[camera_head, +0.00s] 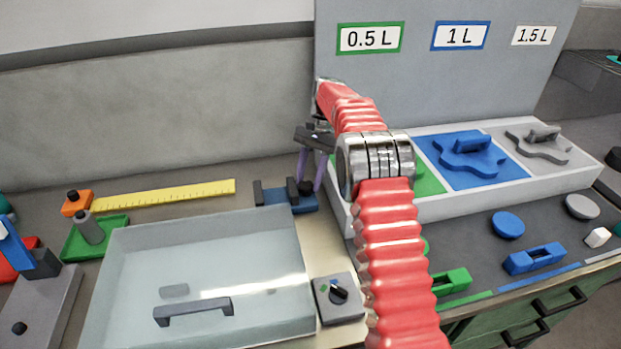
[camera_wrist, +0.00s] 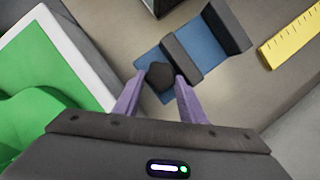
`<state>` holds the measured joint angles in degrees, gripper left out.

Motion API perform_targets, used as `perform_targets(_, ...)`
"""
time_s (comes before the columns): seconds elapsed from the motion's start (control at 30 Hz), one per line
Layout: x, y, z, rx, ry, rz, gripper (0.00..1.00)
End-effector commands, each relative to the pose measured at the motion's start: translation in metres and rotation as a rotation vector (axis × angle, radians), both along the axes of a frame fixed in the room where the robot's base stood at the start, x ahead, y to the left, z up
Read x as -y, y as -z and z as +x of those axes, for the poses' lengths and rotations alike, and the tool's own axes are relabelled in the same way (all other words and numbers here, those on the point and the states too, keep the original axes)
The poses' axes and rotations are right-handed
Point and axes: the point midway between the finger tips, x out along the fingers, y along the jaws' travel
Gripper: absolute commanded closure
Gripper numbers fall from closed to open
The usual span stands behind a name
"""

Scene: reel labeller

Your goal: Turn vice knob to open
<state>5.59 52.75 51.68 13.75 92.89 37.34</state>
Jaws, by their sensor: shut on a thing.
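The vice (camera_wrist: 200,45) has a blue base and two dark grey jaws that stand apart with a gap between them. Its dark many-sided knob (camera_wrist: 160,75) is at the near end, between my gripper's fingertips. My gripper (camera_wrist: 156,82) has purple fingers and is shut on the knob. In the head view the vice (camera_head: 270,196) stands on the bench behind the clear-lidded box, and my gripper (camera_head: 312,185) reaches down at its right end. The knob is partly hidden by the fingers there.
A clear-lidded box (camera_head: 130,290) with a dark handle fills the front left. A switch box (camera_head: 338,298) stands beside it. A yellow ruler (camera_head: 165,195) lies left of the vice. A white-rimmed tray (camera_head: 470,200) with green, blue and grey shapes stands close on the right.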

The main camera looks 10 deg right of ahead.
Motion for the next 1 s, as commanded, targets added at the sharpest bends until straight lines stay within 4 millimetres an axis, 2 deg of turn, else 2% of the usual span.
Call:
perform_targets(0.03,-0.0078,0.0026,-0.0049,-0.020,-0.010,0.011,0.85)
perform_targets(0.53,-0.0081,0.0038,-0.0051,-0.022,-0.010,0.012,0.85)
perform_targets(0.57,-0.0081,0.0038,-0.0051,-0.022,-0.010,0.012,0.61)
perform_targets(0.8,-0.0057,0.0024,-0.0034,-0.015,-0.007,0.008,0.44)
perform_targets(1.0,-0.0042,0.0013,-0.0022,-0.010,-0.004,0.006,0.44)
